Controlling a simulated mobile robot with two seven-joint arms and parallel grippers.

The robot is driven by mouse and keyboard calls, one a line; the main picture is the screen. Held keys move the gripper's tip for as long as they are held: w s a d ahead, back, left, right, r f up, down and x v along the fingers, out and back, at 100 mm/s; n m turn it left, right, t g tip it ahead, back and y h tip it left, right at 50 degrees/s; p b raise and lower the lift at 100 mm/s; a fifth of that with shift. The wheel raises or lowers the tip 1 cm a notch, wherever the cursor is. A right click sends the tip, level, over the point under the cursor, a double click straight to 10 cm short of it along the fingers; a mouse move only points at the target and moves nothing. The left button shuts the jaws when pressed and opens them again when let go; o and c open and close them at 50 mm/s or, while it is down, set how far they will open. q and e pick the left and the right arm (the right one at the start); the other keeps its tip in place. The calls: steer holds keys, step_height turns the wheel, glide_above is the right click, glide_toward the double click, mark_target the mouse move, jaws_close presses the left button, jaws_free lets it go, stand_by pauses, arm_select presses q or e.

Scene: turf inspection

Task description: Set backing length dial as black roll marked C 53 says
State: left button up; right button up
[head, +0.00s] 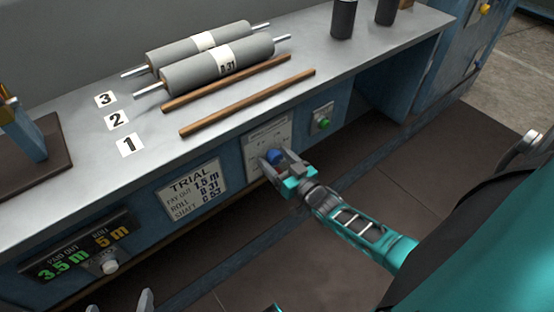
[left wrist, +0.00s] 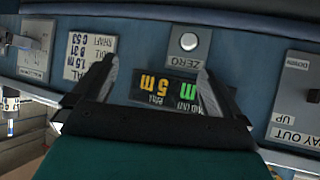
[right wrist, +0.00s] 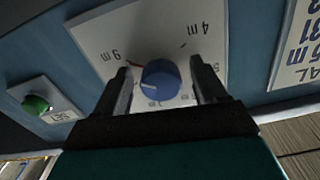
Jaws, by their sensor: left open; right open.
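The blue dial knob (right wrist: 161,79) sits on a pale scale plate (right wrist: 100,36) with metre marks; its white line points toward the picture's left in the right wrist view. My right gripper (right wrist: 160,68) is open, with one finger on each side of the knob; contact is unclear. The head view shows this gripper (head: 274,158) at the bench front. Two black rolls (head: 343,18) (head: 386,10) stand at the far end of the bench; no C 53 marking is readable on them. My left gripper (head: 120,302) is open and empty before the display (left wrist: 165,88).
Two grey rolls, one marked B 31 (head: 190,76), and two wooden rods (head: 247,101) lie on the bench (head: 60,190). A trial card (head: 193,190) reads 1.5 m, B 31, C 53. A green button (head: 323,124) and white ZERO button (left wrist: 189,41) are on the front.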

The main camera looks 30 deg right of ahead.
steer(key=s+d+p, duration=0.1)
steer(key=s+p, duration=0.1)
steer(key=s, duration=1)
steer(key=shift+s, duration=0.4)
